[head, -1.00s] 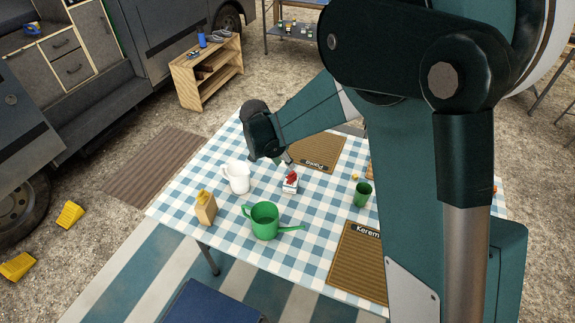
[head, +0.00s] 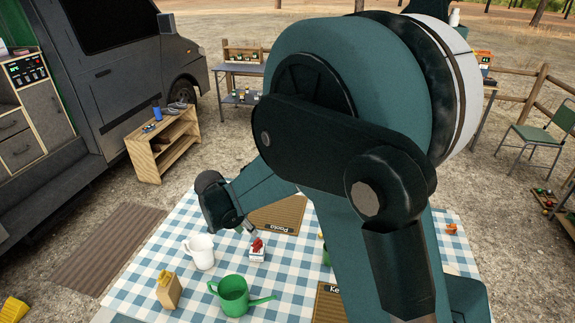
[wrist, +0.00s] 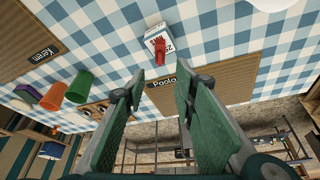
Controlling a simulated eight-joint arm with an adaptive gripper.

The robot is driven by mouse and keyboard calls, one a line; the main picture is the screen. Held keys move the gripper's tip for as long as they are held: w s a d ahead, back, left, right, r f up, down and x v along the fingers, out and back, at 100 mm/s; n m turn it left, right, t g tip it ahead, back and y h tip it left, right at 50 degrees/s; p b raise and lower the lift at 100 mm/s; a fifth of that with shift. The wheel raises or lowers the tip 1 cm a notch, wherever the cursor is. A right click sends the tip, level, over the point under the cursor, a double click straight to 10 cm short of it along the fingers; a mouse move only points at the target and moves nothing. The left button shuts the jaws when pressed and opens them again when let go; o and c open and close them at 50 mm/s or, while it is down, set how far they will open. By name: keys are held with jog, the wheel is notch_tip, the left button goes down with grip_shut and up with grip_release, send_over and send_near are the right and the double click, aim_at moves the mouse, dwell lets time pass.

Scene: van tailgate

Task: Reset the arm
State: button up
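My gripper (wrist: 160,88) has its two green fingers spread apart, with nothing between them in the wrist view. In the head view my gripper (head: 243,229) hangs over the table's far part, close to the mat marked Paola (head: 281,214). A small white box with a red item on it (head: 257,250) lies just in front of it. The box also shows in the wrist view (wrist: 157,36), beyond the fingertips. My arm hides the right part of the table.
A green cup (wrist: 78,86) and an orange cup (wrist: 53,96) show in the wrist view. A wooden shelf (head: 150,165) stands behind, near the van.

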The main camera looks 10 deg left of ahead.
jog(key=w+d+r+y+p, duration=0.1)
jog(key=w+d+r, duration=0.1)
jog(key=d+r, duration=0.65)
jog(key=w+d+r, duration=0.2)
jog(key=d+r, duration=0.5)
jog(key=d, duration=0.3)
jog(key=s+d+r+t+p, duration=0.1)
jog(key=s+d+r, duration=0.1)
jog(key=d+r, duration=0.55)
jog(key=s+d+r+t+p, duration=0.15)
jog(key=d+r, duration=0.25)
jog(key=d, duration=0.7)
jog(key=s+d+r+t, duration=0.1)
jog(key=s+d+r, duration=0.2)
jog(key=s+d, duration=0.3)
jog(key=s+d+r, duration=0.3)
jog(key=d, duration=0.5)
jog(key=s+d+f+n+p, duration=0.1)
jog(key=s+f+n, duration=0.1)
jog(key=s, duration=0.5)
jog(key=s+d+f+n+p, duration=0.1)
jog(key=s+f+n+p, duration=0.1)
jog(key=s, duration=0.6)
jog(key=shift+d+f+n+y, duration=0.25)
jog(key=shift+n+y, duration=0.05)
jog(key=shift+y, duration=0.1)
